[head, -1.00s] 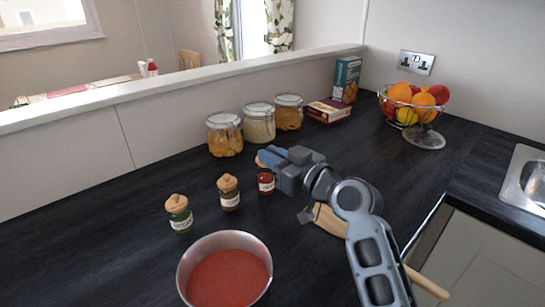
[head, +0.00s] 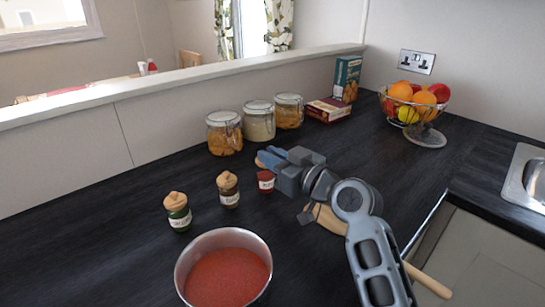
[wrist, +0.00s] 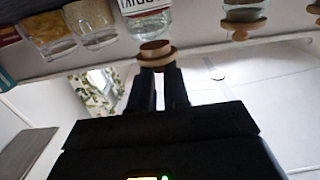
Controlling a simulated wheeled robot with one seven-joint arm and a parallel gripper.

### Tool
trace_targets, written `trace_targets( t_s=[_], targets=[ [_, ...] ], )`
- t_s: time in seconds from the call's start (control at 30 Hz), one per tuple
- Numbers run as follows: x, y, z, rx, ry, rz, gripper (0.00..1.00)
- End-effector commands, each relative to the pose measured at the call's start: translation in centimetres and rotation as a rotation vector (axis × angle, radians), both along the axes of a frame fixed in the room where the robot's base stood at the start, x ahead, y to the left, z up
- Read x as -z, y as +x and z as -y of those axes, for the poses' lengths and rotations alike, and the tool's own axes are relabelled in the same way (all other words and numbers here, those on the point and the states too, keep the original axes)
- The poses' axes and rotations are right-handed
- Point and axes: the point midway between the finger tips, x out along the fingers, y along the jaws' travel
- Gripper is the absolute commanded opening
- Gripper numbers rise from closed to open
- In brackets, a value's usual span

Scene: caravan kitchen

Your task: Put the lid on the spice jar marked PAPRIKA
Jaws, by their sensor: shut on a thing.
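My gripper (head: 268,158) is shut on a round wooden lid (wrist: 155,54), whose pale edge shows at the fingertips in the head view (head: 260,162). An open jar with red contents and a white label (head: 266,181) stands upright on the dark worktop just under the fingertips. The wrist view is upside down; there this jar (wrist: 148,22) is beyond the lid, its label partly cut off and not clearly readable. The lid looks above the jar's mouth and apart from it. Two other spice jars (head: 228,192) (head: 178,214) wear wooden lids.
Several clip-top storage jars (head: 258,124) stand behind, along the low wall. A pan of red sauce (head: 226,278) is in front. A wooden board (head: 328,219) lies under my arm. A fruit bowl (head: 417,104) and boxes (head: 328,110) stand at the back right.

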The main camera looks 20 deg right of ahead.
Motion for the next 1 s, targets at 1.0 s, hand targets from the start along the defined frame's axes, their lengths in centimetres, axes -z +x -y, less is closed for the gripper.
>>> trace_targets(
  t_s=[1.0],
  targets=[
    [-0.6,0.0,0.0,0.000,-0.001,0.000,0.00]
  ],
)
